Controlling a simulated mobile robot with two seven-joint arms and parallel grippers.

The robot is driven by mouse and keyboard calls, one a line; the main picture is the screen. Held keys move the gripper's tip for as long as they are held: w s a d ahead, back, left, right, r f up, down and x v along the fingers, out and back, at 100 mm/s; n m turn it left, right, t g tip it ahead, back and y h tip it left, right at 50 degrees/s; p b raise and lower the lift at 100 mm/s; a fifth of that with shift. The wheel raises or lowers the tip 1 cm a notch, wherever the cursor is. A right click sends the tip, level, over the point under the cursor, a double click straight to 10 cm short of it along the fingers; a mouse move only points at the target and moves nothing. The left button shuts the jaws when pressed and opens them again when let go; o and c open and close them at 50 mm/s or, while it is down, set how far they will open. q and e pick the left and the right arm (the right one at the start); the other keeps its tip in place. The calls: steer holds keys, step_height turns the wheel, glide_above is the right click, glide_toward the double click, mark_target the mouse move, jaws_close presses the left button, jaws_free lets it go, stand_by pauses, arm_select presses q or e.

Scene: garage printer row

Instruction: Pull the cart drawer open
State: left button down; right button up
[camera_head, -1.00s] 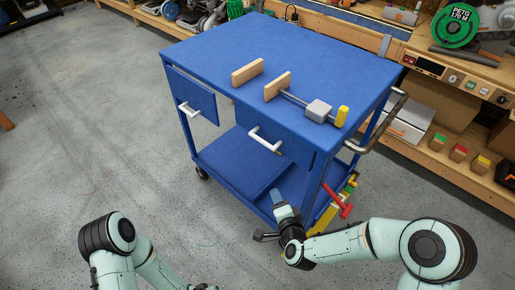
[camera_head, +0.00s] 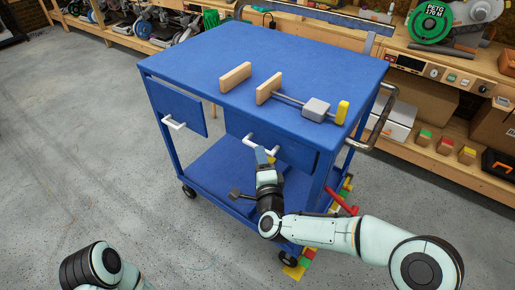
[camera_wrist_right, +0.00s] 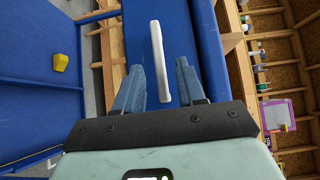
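The blue cart (camera_head: 300,55) stands ahead of me with two drawer fronts under its top. The right drawer front (camera_head: 295,152) looks flush with the cart and has a white bar handle (camera_head: 262,147). The left drawer front (camera_head: 178,105) has a similar white handle (camera_head: 173,123). My right gripper (camera_head: 264,157) is at the right drawer's handle, partly covering it. In the right wrist view, its fingers (camera_wrist_right: 159,66) are apart, with the white handle (camera_wrist_right: 157,45) lined up between them. I cannot tell whether they touch it. My left gripper is out of view.
Two wooden blocks (camera_head: 236,77) and a bar clamp with a yellow end (camera_head: 342,112) lie on the cart top. A wooden workbench (camera_head: 440,75) runs behind. The floor at left is clear.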

steer(key=shift+w+a, duration=0.25)
steer(key=shift+w, duration=1)
steer(key=shift+w+a, duration=0.2)
steer(key=shift+w, duration=1.05)
jaws_close()
